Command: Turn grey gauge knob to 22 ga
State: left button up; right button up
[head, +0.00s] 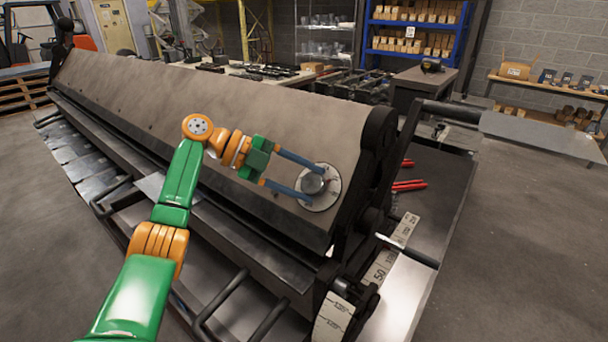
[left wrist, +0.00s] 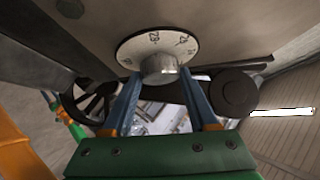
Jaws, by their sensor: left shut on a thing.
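The grey gauge knob (head: 313,184) is a short metal cylinder at the centre of a round white dial (head: 331,199) on the sloped face of the machine, near its right end. My left gripper (head: 319,182), with blue fingers and a green body, is shut on the knob, one finger on each side. In the left wrist view the knob (left wrist: 160,68) stands between the fingertips. The dial (left wrist: 138,43) there carries dark numbers, tilted and too small to read surely. Part of the dial is hidden behind the knob.
The long folding machine (head: 220,105) fills the middle. Its black end frame (head: 376,150) and a handle bar (head: 410,250) stand right of the dial. Red-handled tools (head: 409,185) lie on the dark bench beyond. Blue shelving (head: 413,30) stands behind, with open floor at right.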

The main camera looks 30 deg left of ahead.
pick_arm(q)
jog(key=shift+f, duration=0.4)
jog(key=o, duration=1.3)
jog(key=shift+o, duration=0.4)
jog(key=shift+r, duration=0.15)
jog(key=shift+w, duration=0.1)
jog(key=shift+a+r, duration=0.1)
jog(key=shift+a, duration=0.1)
jog(key=v, duration=0.6)
jog(key=shift+s+a+r+b, duration=0.2)
jog(key=shift+s+a+b, duration=0.05)
jog(key=shift+b, duration=0.05)
